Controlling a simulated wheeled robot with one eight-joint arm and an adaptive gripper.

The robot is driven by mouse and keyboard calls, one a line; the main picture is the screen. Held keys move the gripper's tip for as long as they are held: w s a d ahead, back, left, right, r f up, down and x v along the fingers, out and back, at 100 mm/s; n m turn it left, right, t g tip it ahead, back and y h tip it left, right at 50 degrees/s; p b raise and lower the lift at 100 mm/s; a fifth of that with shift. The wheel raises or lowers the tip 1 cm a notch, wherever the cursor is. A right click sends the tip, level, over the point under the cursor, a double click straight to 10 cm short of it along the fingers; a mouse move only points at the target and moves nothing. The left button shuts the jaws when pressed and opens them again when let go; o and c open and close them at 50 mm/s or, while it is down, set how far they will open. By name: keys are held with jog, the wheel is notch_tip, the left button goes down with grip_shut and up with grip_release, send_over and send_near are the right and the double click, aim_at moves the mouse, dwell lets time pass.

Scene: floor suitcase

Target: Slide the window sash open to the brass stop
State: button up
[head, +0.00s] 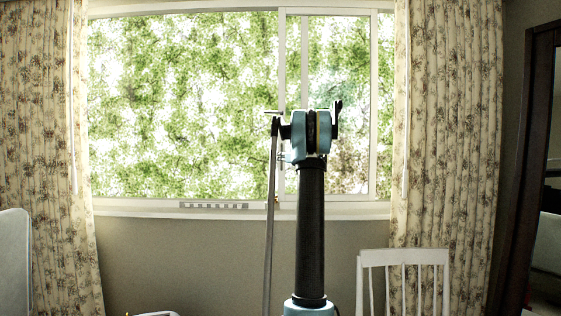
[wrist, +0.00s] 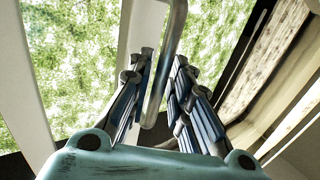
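The white-framed window sash (head: 373,100) is the right-hand pane in the head view. Its left stile (head: 282,60) stands left of a second upright, and a narrow strip of greenery shows to the right of the sash. In the wrist view a grey metal bar handle (wrist: 172,40) runs down between the fingers of my gripper (wrist: 163,60). The fingers are apart, one on each side of the handle, with the left finger closer to it. I cannot tell whether either touches it. A small brass-coloured piece (head: 277,199), possibly the stop, shows on the bottom rail near my arm.
A marked strip (head: 213,206) lies along the sill (head: 150,212). Floral curtains (head: 42,130) hang on both sides. A white chair (head: 403,256) stands at lower right, and a dark-framed mirror or door (head: 530,150) is at far right. My arm hides part of the sash.

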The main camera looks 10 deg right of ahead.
jog(key=v, duration=1.1)
jog(key=shift+s, duration=0.25)
jog(key=s+a+f+g, duration=0.3)
jog(key=s+a+f, duration=0.2)
jog(key=s+a, duration=0.35)
jog(key=s+a+f+g, duration=0.3)
jog(key=s+a+f, duration=0.35)
jog(key=s, duration=0.35)
jog(key=s+a+f+g, duration=0.3)
jog(key=s+a+f, duration=0.2)
jog(key=s+a, duration=0.4)
jog(key=s+d+f+m+g+h, duration=0.1)
jog(key=s+f+g+h, duration=0.1)
jog(key=s+f, duration=0.6)
jog(key=s+d+f+m+g+h, duration=0.1)
jog(key=s+d+f+g+h, duration=0.1)
jog(key=s+f, duration=0.6)
jog(key=s+d+f+m+g+h, duration=0.1)
jog(key=s+f, duration=0.7)
jog(key=s, duration=0.9)
jog(key=shift+d+f+m+g+h, duration=0.3)
jog(key=shift+d+m+g+h, duration=0.15)
jog(key=shift+h, duration=0.15)
jog(key=shift+s, duration=0.1)
jog(key=shift+w+f, duration=0.2)
jog(key=shift+w, duration=0.2)
